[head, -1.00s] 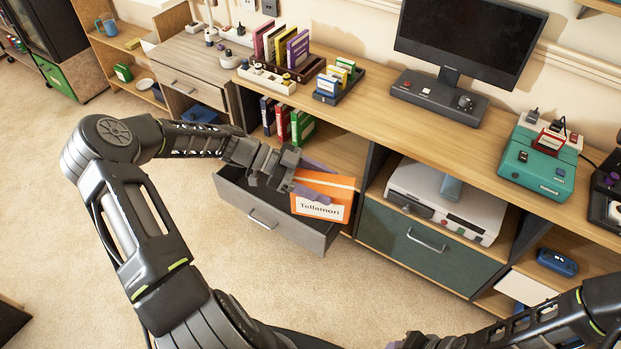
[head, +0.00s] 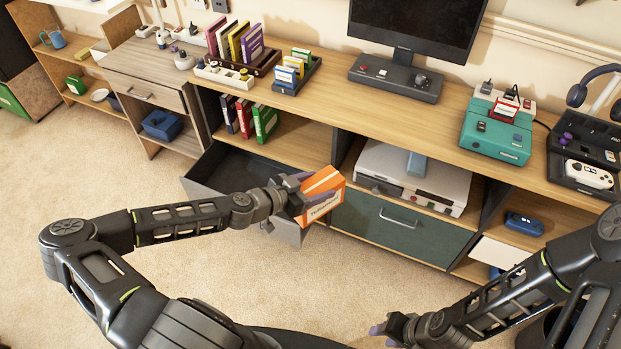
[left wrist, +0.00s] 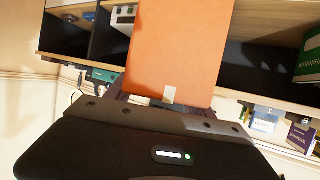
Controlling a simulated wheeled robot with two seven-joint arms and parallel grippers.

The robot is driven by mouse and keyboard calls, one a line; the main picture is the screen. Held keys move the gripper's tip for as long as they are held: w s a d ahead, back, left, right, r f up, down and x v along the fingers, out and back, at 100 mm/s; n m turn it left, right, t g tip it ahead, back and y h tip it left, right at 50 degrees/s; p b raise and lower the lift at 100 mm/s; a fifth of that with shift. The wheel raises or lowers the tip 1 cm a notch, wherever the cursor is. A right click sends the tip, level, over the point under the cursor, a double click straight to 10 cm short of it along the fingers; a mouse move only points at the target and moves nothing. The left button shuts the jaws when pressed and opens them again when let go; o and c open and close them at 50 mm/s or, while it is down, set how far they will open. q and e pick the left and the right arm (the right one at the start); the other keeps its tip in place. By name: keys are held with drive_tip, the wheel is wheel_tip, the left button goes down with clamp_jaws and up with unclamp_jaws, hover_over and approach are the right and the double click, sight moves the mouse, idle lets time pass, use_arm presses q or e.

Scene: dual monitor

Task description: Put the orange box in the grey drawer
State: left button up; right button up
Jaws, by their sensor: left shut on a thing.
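The orange box (head: 322,188), with a white label, is held tilted in my left gripper (head: 298,190). The purple-tipped fingers are shut on it. The grey drawer (head: 287,232) stands pulled open at the left of the cabinet. The box is at the drawer's right end, and my left arm and gripper hide much of the drawer front. I cannot tell the box's exact height over the rim. In the left wrist view the plain orange face (left wrist: 172,50) rises beyond the gripper body. My right gripper (head: 380,328) is low at the front, empty, its jaws unclear.
A green-grey closed drawer (head: 400,222) sits right of the open one, below a white device (head: 415,178). Several binders (head: 250,115) stand on the shelf behind the open drawer. The desktop (head: 330,115) above holds a monitor (head: 415,25) and a teal device (head: 497,130).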

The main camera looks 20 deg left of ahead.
use_arm(q)
drive_tip(key=shift+w+d+r+n+y, duration=0.25)
drive_tip(key=shift+d+r+n+y, duration=0.05)
drive_tip(key=shift+d+r, duration=0.1)
drive_tip(key=r+y, duration=0.1)
drive_tip(key=w+r+n+t+y, duration=0.1)
drive_tip(key=r, duration=0.1)
drive_tip(key=d+r+n, duration=0.1)
drive_tip(key=shift+w+d+r+t+y, duration=0.1)
drive_tip(key=shift+w+r+t+y, duration=0.05)
drive_tip(key=shift+w+t+y, duration=0.2)
wheel_tip(320, 180, up, 8)
drive_tip(key=w+n+y, duration=0.1)
drive_tip(key=n+y, duration=0.2)
drive_tip(key=shift+a+f, duration=0.25)
drive_tip(key=shift+a, duration=0.15)
drive_tip(key=shift+w+a+r+n+y, duration=0.1)
drive_tip(key=shift+a+r+n+y, duration=0.1)
drive_tip(key=shift+r+n+y, duration=0.25)
